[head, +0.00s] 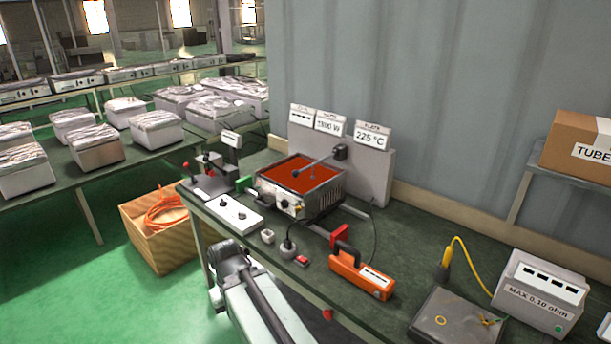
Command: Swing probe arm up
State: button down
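The probe arm (313,164) is a thin dark rod on a black pivot block (340,152) at the back right of the heater. It reaches left and down over the glowing red-orange plate (299,172) of the boxy metal heater (321,202). Its tip is low over the plate; I cannot tell whether it touches. My own arm, with white and dark links, shows at the bottom, in front of the bench and apart from the probe arm. I cannot make out my gripper in this view.
On the green bench (420,232) stand a white switch box (235,214), an orange clamp meter (361,277), a dark plate (452,318) and a grey meter box (540,290). Display panels (372,135) stand behind the heater. A wooden crate (160,240) with orange cable is on the floor.

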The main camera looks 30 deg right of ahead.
aim_at(295, 173)
jog(key=i, duration=1)
